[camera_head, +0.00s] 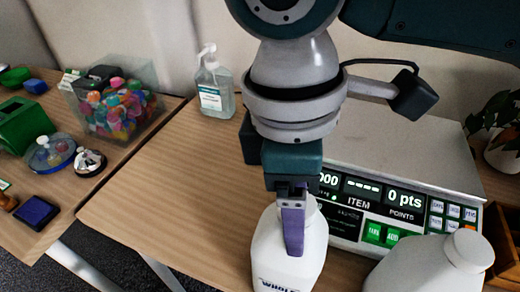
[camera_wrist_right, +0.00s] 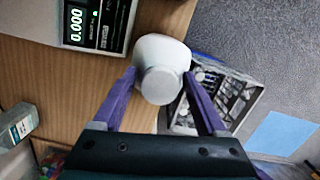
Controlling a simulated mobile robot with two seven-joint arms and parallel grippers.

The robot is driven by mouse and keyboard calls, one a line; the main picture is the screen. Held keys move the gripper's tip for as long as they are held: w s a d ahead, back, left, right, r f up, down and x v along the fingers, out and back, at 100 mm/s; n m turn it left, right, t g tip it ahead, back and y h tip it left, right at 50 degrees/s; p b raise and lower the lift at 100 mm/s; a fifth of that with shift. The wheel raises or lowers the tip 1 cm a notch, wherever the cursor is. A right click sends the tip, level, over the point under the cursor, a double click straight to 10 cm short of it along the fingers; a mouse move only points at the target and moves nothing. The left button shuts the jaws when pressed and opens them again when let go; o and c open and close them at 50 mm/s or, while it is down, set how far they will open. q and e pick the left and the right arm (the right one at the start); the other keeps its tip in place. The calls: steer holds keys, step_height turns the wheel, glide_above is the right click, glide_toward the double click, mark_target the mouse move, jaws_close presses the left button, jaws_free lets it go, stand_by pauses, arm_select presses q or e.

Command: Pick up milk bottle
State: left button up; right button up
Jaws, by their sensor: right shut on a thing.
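A white milk bottle (camera_head: 270,250) stands upright at the front of the table in the head view, its lower end cut off by the frame. My right gripper (camera_head: 293,240) comes down from above and is shut on it around the neck; one purple finger shows in front. In the right wrist view the same bottle (camera_wrist_right: 162,52) sits between both purple fingers (camera_wrist_right: 160,80), cap towards the camera. I cannot tell whether its base touches the table. A second white bottle (camera_head: 415,265) stands to the right in the head view. My left gripper is not in view.
A checkout scale (camera_head: 415,150) with a lit display stands behind the bottles. A sanitizer bottle (camera_head: 214,88) stands at the back. A clear bin (camera_head: 145,68) of colourful items is on the left table. A crate (camera_wrist_right: 245,100) shows below the table edge. The table's left middle is clear.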

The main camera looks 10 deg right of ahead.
jaws_close()
stand_by(0.3)
